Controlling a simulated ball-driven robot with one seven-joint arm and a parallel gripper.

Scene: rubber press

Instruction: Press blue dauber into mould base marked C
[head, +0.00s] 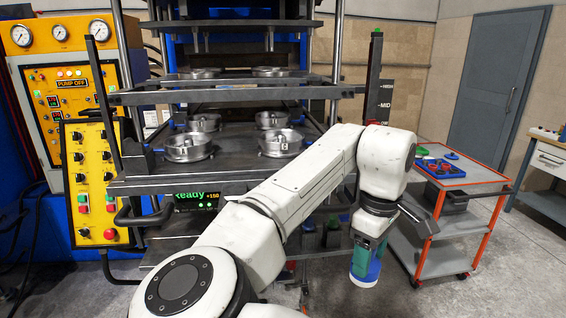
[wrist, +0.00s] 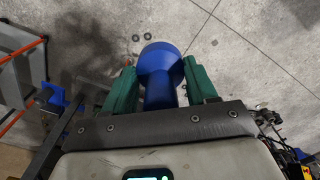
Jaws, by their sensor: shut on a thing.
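My gripper (head: 368,250) hangs low at the right of the press in the head view, pointing down, with its green fingers shut on the blue dauber (head: 366,271). In the wrist view the dauber (wrist: 161,58) stands between the two green fingers (wrist: 160,82), its wide round end beyond the tips, over bare floor. Round metal mould bases stand on the press's lower pulled-out plate: front left (head: 188,147), front right (head: 281,142), back left (head: 204,122) and back right (head: 272,120). A small mark shows on the front right one; I cannot read which is C.
An upper plate (head: 235,95) with round metal parts sits above the mould bases. A trolley (head: 470,178) with a blue tray (head: 441,167) stands at the right. A yellow control panel (head: 92,180) is at the left. The floor under my gripper is clear.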

